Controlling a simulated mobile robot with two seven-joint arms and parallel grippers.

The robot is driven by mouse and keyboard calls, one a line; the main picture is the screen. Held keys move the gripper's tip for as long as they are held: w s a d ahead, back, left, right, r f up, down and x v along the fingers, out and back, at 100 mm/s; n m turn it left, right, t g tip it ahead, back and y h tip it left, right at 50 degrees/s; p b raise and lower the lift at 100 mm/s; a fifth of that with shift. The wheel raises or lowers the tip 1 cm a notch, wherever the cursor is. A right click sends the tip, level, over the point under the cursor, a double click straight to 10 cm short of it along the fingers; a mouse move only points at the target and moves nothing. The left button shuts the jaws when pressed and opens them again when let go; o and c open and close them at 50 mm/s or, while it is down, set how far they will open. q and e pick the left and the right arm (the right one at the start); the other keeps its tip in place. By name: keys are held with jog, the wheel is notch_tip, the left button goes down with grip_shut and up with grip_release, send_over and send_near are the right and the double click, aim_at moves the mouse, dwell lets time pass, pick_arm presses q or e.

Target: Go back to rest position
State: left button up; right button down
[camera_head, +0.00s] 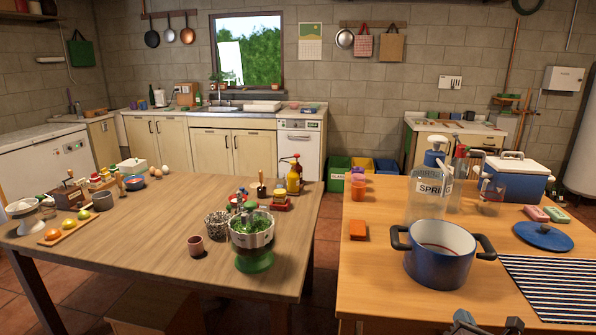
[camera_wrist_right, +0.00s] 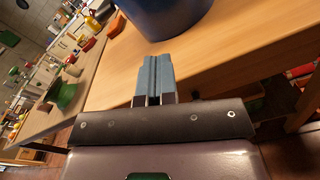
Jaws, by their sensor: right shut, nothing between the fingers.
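My right gripper (camera_head: 488,326) shows only in part at the bottom edge of the head view, low at the near edge of the right table (camera_head: 385,290). In the right wrist view its two blue-grey fingers (camera_wrist_right: 153,78) are pressed together with nothing between them. They point toward the wooden table (camera_wrist_right: 120,75) and the base of the blue pot (camera_wrist_right: 165,12), apart from the pot. My left gripper is in neither view.
The right table holds a two-handled blue pot (camera_head: 440,254), its lid (camera_head: 543,236), a striped mat (camera_head: 555,288), a clear bottle (camera_head: 428,200) and a blue cooler (camera_head: 518,176). The left table (camera_head: 130,240) carries a green-based bowl (camera_head: 253,262). A floor gap separates the tables.

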jog(key=s+a+f+m+g+y, duration=0.1)
jog(key=s+a+f+m+y, duration=0.2)
jog(key=m, duration=0.6)
jog(key=s+a+f+m+g+y, duration=0.1)
jog(key=s+a+f+m, duration=0.1)
jog(key=s+a+m, duration=0.55)
jog(key=s+a+f+m+g, duration=0.1)
jog(key=s+f+m, duration=0.3)
jog(key=s, duration=0.4)
jog(key=s+a+f+m+g, duration=0.1)
jog(key=s+f+m+g, duration=0.2)
jog(key=s+m, duration=0.4)
jog(key=shift+s+a+f+y, duration=0.3)
jog(key=shift+s+f, duration=0.35)
jog(key=shift+s, duration=0.45)
